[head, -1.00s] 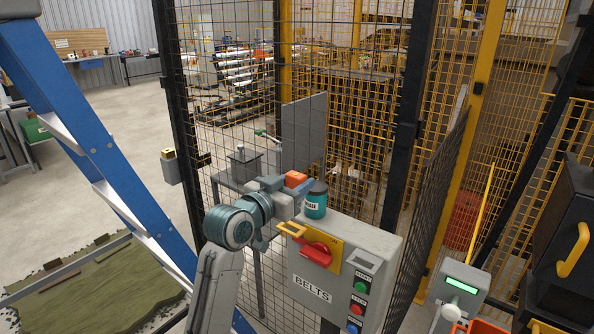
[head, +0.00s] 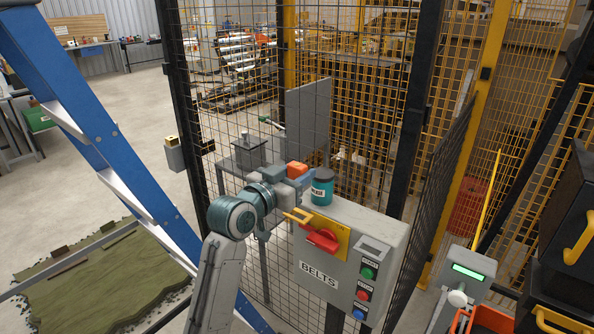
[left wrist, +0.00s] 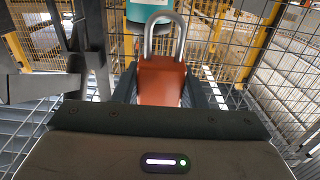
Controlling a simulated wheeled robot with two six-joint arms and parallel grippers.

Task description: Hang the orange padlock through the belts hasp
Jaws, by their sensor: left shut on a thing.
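The orange padlock (head: 297,170) is in my left gripper (head: 292,180), just left of the teal jar on the belts box. In the left wrist view the padlock (left wrist: 161,82) sits between the fingers with its grey shackle pointing away from the gripper. The shackle looks closed there, but I cannot be sure. The grey belts box (head: 330,272) has a red rotary switch (head: 322,238) on a yellow plate. A yellow hasp loop (head: 298,216) sticks out left of the switch. The padlock is above the hasp and apart from it. My right gripper is not in view.
A teal jar (head: 322,188) stands on top of the belts box, close beside the padlock. Wire mesh fencing stands behind the arm and box. A blue ladder (head: 110,150) is at the left. A grey post with a green display (head: 466,275) stands at the right.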

